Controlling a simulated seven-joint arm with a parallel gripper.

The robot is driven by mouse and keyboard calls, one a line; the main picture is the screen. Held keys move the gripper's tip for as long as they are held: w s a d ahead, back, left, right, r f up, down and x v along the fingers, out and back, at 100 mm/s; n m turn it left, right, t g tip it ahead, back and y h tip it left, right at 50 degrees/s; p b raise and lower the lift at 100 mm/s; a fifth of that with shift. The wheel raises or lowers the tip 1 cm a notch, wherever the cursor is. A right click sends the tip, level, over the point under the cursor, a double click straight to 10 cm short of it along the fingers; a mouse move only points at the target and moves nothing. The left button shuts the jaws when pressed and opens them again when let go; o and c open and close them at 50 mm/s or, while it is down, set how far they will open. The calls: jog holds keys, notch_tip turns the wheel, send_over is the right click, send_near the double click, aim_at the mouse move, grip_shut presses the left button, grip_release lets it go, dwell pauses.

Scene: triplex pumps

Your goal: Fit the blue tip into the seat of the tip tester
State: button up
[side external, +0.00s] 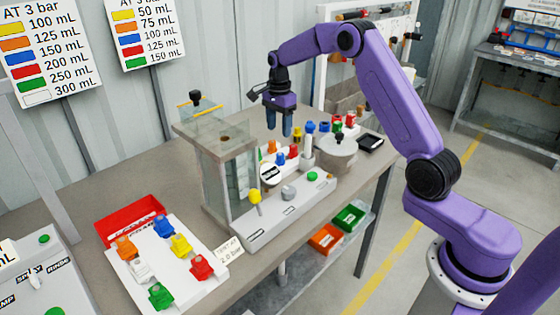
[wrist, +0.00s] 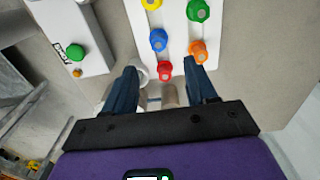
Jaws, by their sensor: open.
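My gripper (side external: 279,130) hangs open and empty, pointing down above the table behind the tester; its two fingers also show apart in the wrist view (wrist: 162,92). In the wrist view, a blue tip (wrist: 158,39) sits on a white tray (wrist: 178,32), beyond the fingertips. Another blue tip (side external: 160,224) stands on the front tray in the side view. I cannot tell which blue tip is meant. The tip tester (side external: 285,212) has a grey base, a white gauge and a green button, beside a glass tank. I cannot make out its seat clearly.
Around the blue tip in the wrist view are red (wrist: 165,70), orange (wrist: 198,50), yellow (wrist: 152,4) and green (wrist: 198,10) tips. A round grey pot (side external: 336,150) stands right of the gripper. The glass tank (side external: 226,180) rises at its left.

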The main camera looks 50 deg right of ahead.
aim_at(279, 154)
notch_tip(279, 154, down, 11)
jog(key=shift+s+a+r, duration=0.15)
jog(key=shift+r, duration=0.05)
dwell(0.4)
jog(key=shift+c, duration=0.4)
jog(key=c, duration=1)
